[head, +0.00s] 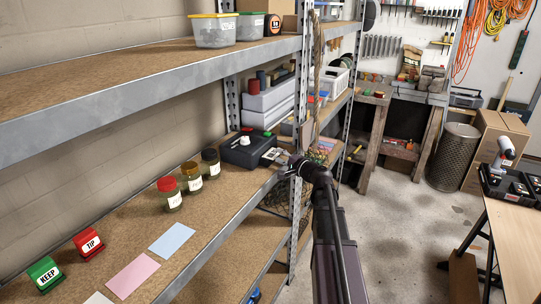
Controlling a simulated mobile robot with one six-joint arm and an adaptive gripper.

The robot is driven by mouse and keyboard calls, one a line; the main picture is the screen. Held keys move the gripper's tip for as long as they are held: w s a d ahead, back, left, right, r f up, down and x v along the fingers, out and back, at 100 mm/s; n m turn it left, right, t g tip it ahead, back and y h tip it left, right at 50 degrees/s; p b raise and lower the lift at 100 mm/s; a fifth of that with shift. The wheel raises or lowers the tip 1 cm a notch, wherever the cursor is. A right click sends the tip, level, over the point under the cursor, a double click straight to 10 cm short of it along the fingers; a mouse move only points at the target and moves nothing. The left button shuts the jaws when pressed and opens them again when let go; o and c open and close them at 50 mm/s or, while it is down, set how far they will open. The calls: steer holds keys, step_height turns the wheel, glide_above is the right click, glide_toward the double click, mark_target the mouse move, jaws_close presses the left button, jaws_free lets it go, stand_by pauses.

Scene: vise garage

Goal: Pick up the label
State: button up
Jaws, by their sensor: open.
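A small white piece with dark marks (272,154), possibly the label, is at the shelf's front edge, right beside a black box. It is too small to read. My gripper (284,168) is at the shelf edge just below and to the right of it, at the end of my dark arm. Its fingers are small and partly hidden by the wrist; it is open, and I see nothing held. I cannot tell whether it touches the white piece. Other flat pieces on the shelf are a blue card (172,239), a pink card (133,275) and a white card (98,298).
The black box (247,150) is close to my gripper. Red TIP (89,244) and green KEEP (45,273) holders sit at left. A metal upright (297,110) is beside my wrist.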

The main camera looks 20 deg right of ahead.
jaws_close()
steer(key=shift+r, duration=0.1)
stand_by(0.3)
step_height(320, 180, up, 3)
steer(key=p, duration=0.3)
steer(key=shift+r+p, duration=0.2)
steer(key=shift+p, duration=0.1)
steer(key=s+a+r+p, duration=0.1)
steer(key=s, duration=1.5)
steer(key=shift+r, duration=0.2)
